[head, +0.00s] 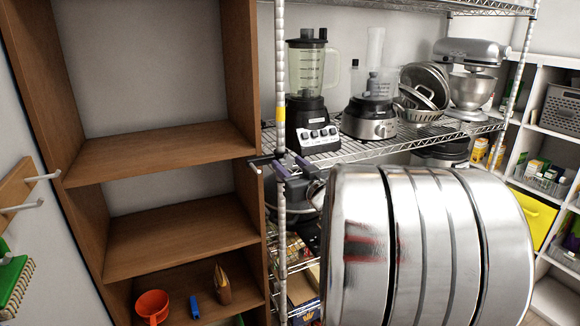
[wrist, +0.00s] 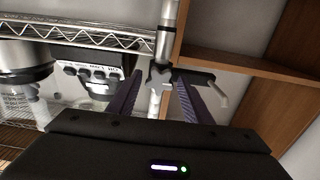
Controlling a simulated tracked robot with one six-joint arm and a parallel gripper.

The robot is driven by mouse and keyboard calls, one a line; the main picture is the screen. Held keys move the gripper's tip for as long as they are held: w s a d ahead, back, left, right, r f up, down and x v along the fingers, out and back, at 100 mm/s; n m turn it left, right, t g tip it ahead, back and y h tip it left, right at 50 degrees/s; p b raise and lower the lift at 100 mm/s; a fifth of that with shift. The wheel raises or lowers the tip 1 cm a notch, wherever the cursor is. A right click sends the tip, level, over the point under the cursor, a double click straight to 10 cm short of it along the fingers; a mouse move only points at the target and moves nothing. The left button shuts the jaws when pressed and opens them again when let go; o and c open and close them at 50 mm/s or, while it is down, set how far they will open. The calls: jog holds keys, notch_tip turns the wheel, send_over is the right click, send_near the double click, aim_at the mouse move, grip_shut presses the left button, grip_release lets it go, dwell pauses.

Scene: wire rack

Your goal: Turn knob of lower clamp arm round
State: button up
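A dark clamp (head: 262,158) sits on the upright metal post of the wire rack, just below the level of the middle shelf. In the wrist view the clamp (wrist: 160,75) shows at the post, with a dark arm reaching right and a pale grey end piece. My gripper (head: 291,163) is at the clamp, its purple fingers pointing at the post. In the wrist view my gripper (wrist: 159,76) is open, with one finger either side of the clamp's near part and gaps seen beside it.
A blender (head: 308,95), a food processor (head: 370,118) and a stand mixer (head: 472,80) stand on the wire shelf (head: 345,153) right of the post. A wooden shelf unit (head: 170,145) stands close on the left. My shiny arm hides much of the lower right.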

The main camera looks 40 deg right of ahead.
jog(key=c, duration=0.9)
